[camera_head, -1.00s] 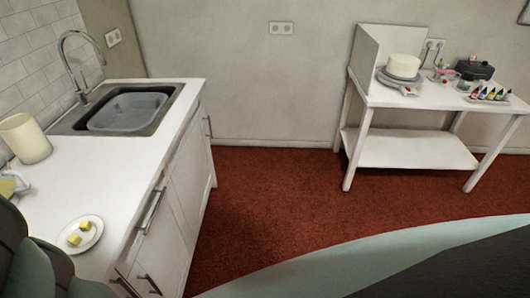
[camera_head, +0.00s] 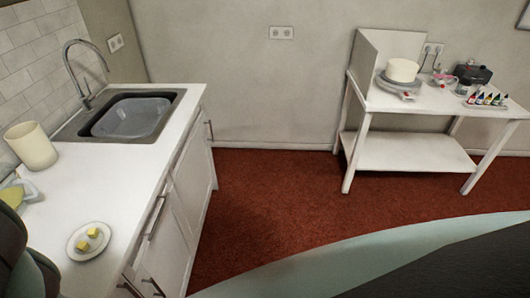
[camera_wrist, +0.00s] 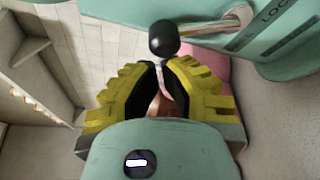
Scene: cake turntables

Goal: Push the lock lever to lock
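The lock lever shows in the wrist view as a black ball knob (camera_wrist: 164,38) on a pale metal rod (camera_wrist: 215,27). The rod comes out of a teal panel (camera_wrist: 270,62) marked with letters that read "LOC", cut off by the picture edge. My gripper (camera_wrist: 162,68) has yellow ridged fingers with black inner sides. Its fingertips are close together, just below the knob in the picture. A narrow gap with pinkish surface shows between them. I cannot tell whether the fingertips touch the knob. The head view does not show the lever or the gripper.
A white counter (camera_head: 110,185) with a sink (camera_head: 130,117), beige container (camera_head: 31,146) and plate (camera_head: 88,242) stands at the left. A white table (camera_head: 425,100) with a cake (camera_head: 402,70) stands at the back right. Red carpet (camera_head: 260,200) lies clear between them.

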